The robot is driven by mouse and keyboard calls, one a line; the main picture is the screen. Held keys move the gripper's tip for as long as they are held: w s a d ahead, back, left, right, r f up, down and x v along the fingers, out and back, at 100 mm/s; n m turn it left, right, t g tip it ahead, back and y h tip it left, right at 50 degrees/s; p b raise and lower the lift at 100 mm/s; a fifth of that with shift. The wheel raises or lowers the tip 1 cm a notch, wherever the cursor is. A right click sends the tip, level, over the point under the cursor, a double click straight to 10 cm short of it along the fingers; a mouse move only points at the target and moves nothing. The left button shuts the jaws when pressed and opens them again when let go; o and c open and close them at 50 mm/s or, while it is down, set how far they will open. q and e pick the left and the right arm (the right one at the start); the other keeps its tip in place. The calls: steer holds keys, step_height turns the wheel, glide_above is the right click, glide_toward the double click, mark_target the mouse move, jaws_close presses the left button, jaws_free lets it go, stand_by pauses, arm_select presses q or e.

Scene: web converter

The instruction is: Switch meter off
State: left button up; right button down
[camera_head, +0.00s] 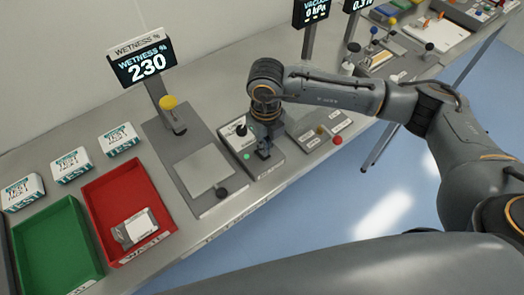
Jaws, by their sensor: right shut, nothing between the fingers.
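The wetness meter's display (143,61) is lit and reads 230 under a "WETNESS %" label. To the right of the plate is a grey control box (268,168) with a light top panel, a dark toggle (241,129) and a lit green lamp (246,156). My right gripper (264,153) points down over this box, shut and empty. It hides part of the box, and I cannot tell whether the fingertips touch it. My left gripper is out of view.
A red tray (95,198) marked waste holds a grey and white packet (137,228). A green tray (55,235) stands left of it, with several test boxes (70,164) behind.

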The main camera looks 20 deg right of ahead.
steer(key=shift+f+b, duration=1.15)
steer(key=shift+f, duration=0.05)
stand_by(1.0)
steer(key=shift+s+r, duration=0.1)
steer(key=shift+w+r+p, duration=0.2)
steer(key=shift+r+p, duration=0.3)
steer(key=shift+r, duration=0.3)
steer(key=shift+s+r+p, duration=0.1)
steer(key=shift+r+p, duration=1.05)
steer(key=shift+r, duration=1.5)
